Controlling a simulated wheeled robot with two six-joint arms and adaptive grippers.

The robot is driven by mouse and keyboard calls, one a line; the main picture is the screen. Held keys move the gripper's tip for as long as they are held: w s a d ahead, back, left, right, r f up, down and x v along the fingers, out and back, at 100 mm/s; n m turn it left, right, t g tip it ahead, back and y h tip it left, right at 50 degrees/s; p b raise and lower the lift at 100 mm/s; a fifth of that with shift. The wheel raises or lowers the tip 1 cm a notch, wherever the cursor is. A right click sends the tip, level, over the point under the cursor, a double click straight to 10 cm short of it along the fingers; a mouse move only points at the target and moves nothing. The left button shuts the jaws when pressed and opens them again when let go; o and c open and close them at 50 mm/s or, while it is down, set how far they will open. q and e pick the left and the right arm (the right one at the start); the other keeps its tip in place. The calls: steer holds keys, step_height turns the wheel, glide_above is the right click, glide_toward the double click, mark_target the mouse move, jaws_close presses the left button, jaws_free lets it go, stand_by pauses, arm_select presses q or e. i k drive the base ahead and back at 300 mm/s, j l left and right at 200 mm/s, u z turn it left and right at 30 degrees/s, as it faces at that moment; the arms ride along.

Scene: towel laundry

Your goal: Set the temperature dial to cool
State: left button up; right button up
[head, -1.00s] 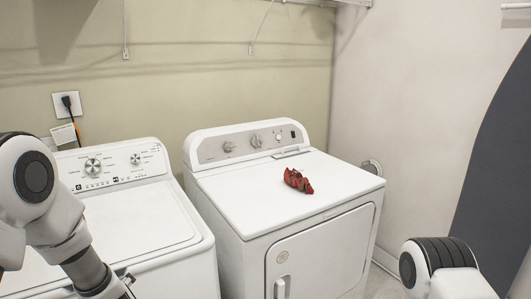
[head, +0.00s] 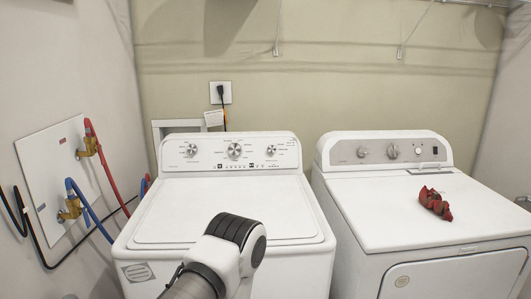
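The washer (head: 152,222) stands in the middle of the head view. Its control panel has a small left dial (head: 191,150), a larger middle dial (head: 234,150) and a small right dial (head: 270,150). The dryer (head: 352,205) at the right has a panel with a left knob (head: 361,152), a middle knob (head: 392,151) and a right knob (head: 418,151). The labels are too small to read, so I cannot tell which is the temperature dial or where it is set. Neither gripper shows; one of my arm links is in front of the washer, below its panel.
A crumpled red cloth (head: 435,203) lies on the dryer top. Red and blue hoses run from valves (head: 88,147) on the left wall. A cord hangs from an outlet (head: 220,92) behind the washer. A narrow gap separates the machines. The washer lid (head: 180,200) is clear.

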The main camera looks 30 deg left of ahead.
mark_target(191, 148)
steer(key=u, duration=1.35)
